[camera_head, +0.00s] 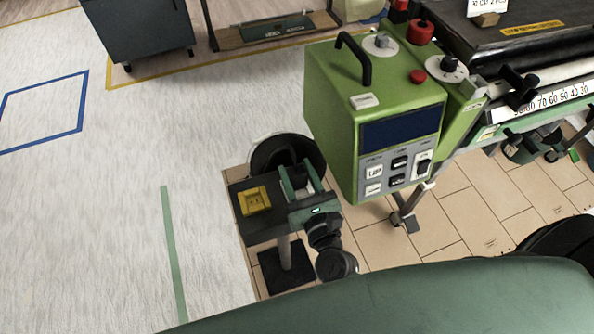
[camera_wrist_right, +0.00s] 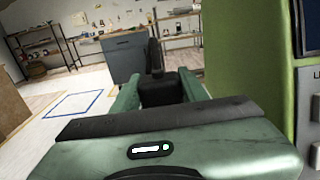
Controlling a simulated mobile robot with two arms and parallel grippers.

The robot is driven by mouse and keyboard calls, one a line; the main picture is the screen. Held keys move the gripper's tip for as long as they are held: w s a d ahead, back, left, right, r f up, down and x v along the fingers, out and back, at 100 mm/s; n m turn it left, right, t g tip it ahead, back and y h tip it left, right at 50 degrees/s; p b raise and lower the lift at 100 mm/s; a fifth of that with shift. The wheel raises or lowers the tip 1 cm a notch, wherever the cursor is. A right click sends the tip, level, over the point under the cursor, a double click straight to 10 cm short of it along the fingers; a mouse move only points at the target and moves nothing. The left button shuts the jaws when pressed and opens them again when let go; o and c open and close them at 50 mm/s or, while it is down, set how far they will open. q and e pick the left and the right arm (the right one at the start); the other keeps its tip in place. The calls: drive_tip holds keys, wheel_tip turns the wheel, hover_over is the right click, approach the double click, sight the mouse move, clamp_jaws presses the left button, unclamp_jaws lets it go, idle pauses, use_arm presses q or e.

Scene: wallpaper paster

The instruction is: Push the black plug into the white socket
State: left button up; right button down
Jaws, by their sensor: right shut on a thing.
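A yellow socket (camera_head: 255,200) with dark slots sits on top of a small dark stand (camera_head: 247,228) in the head view. The plug also shows between the green fingers in the head view (camera_head: 299,173), apart from the socket. Its prongs are hidden. My left gripper is in neither view.
A green control box (camera_head: 375,105) with buttons stands close to the right of my gripper, attached to the pasting machine with rollers (camera_head: 530,80). A dark round object (camera_head: 275,150) lies behind the stand. A grey cabinet (camera_head: 140,35) stands far back left. The floor to the left is free.

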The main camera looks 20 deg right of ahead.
use_arm(q)
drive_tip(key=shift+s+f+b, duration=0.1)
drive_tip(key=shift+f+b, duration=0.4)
drive_tip(key=shift+b, duration=0.1)
use_arm(e)
drive_tip(key=shift+d+f, duration=0.15)
drive_tip(key=shift+f, duration=0.5)
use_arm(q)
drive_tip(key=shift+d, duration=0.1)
use_arm(e)
drive_tip(key=c, duration=0.7)
unclamp_jaws()
drive_tip(key=shift+f, duration=0.1)
drive_tip(key=shift+s, duration=0.1)
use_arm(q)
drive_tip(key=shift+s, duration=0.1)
